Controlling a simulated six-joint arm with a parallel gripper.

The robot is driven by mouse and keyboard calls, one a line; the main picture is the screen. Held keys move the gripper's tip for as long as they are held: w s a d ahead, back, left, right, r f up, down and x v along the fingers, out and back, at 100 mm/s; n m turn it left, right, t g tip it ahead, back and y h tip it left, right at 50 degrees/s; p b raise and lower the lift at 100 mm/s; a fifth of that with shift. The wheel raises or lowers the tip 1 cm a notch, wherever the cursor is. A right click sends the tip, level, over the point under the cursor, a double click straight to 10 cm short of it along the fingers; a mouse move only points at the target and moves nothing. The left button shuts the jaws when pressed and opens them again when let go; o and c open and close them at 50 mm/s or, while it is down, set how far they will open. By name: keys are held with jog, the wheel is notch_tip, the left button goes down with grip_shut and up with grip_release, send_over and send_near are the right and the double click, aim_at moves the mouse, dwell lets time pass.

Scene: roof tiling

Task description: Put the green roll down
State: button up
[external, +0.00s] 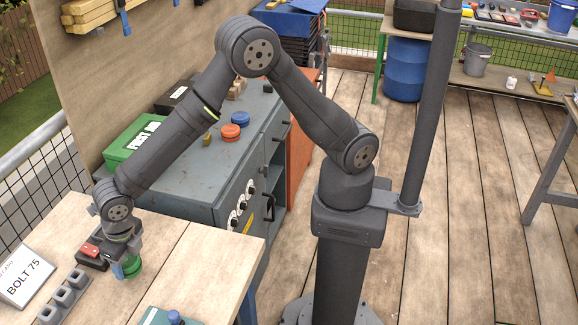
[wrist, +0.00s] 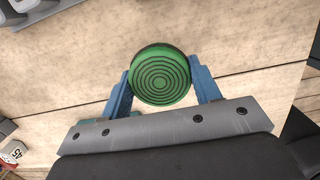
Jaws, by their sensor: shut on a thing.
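The green roll (wrist: 160,76) is a short round cylinder with concentric rings on its end. It sits between the two blue fingers of my gripper (wrist: 160,84), which is shut on it. In the external view the green roll (external: 133,268) shows at the low left, under my wrist and close over the light wooden table (external: 190,262). I cannot tell whether its underside touches the table. My gripper (external: 125,266) points down there, and its fingers partly hide the roll.
A grey block with square sockets (external: 66,297), a white BOLT 75 sign (external: 24,276) and a red and black item (external: 92,252) are left of the gripper. A teal item (external: 170,317) lies at the front edge. The tabletop to the right is bare.

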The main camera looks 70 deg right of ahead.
aim_at(131, 269)
jog(key=shift+f, duration=1.65)
jog(key=shift+f, duration=0.15)
jog(key=o, duration=1)
jog(key=shift+o, duration=0.2)
jog(key=r, duration=0.4)
jog(key=s+r, duration=0.1)
jog(key=r, duration=0.3)
jog(key=s+r, duration=0.1)
jog(key=r, duration=0.3)
jog(key=shift+r, duration=0.1)
